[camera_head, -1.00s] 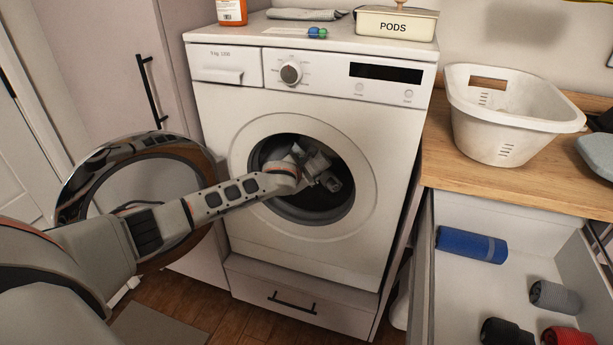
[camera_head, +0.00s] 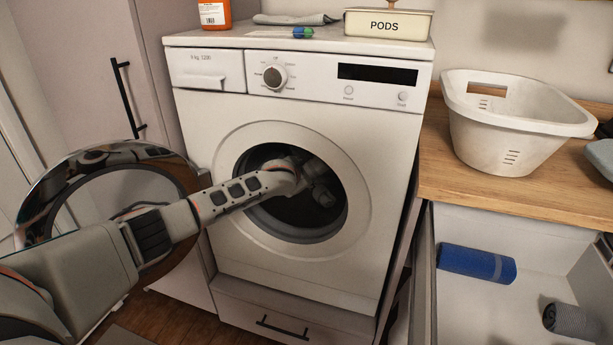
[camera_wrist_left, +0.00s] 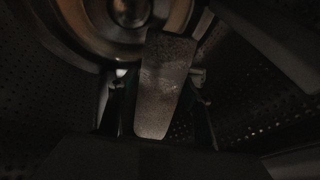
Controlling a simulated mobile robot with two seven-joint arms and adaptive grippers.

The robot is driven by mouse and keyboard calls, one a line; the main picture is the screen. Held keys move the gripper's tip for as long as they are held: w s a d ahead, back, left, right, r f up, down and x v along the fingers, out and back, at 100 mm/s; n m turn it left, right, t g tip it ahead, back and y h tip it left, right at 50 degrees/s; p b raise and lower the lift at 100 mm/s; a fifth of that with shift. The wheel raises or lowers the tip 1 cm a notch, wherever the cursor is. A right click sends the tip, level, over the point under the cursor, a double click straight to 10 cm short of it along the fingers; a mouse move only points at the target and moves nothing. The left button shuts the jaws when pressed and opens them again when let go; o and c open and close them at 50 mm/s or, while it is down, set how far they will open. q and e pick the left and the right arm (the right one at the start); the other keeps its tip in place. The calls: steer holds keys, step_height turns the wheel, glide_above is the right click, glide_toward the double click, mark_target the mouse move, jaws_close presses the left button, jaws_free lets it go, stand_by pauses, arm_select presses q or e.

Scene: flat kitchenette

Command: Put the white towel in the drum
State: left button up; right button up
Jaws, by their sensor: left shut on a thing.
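The washing machine's drum (camera_head: 276,217) is open at the front, with its round door (camera_head: 40,190) swung out to the left. My left arm reaches through the opening, and my left gripper (camera_head: 322,196) is inside the drum, dim in shadow. In the left wrist view a pale towel roll (camera_wrist_left: 163,85) stands between the fingers of the left gripper (camera_wrist_left: 155,105), which is shut on it. The perforated drum wall (camera_wrist_left: 265,110) surrounds it. In the head view the towel is hidden in the dark drum. My right gripper does not show.
A white laundry basket (camera_head: 515,125) stands on the wooden counter (camera_head: 450,185) at right. Below it an open drawer holds a blue roll (camera_head: 476,263) and a grey roll (camera_head: 572,322). A PODS box (camera_head: 388,25), an orange bottle (camera_head: 214,14) and a grey cloth (camera_head: 296,19) sit on the machine.

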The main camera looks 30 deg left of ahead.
arm_select(q)
steer(key=o, duration=1.2)
steer(key=shift+r, duration=0.1)
steer(key=shift+o, duration=0.2)
steer(key=shift+v, duration=0.8)
steer(key=s+d, duration=0.3)
steer(key=s, duration=1)
steer(key=shift+r, duration=0.3)
steer(key=shift+d, duration=0.1)
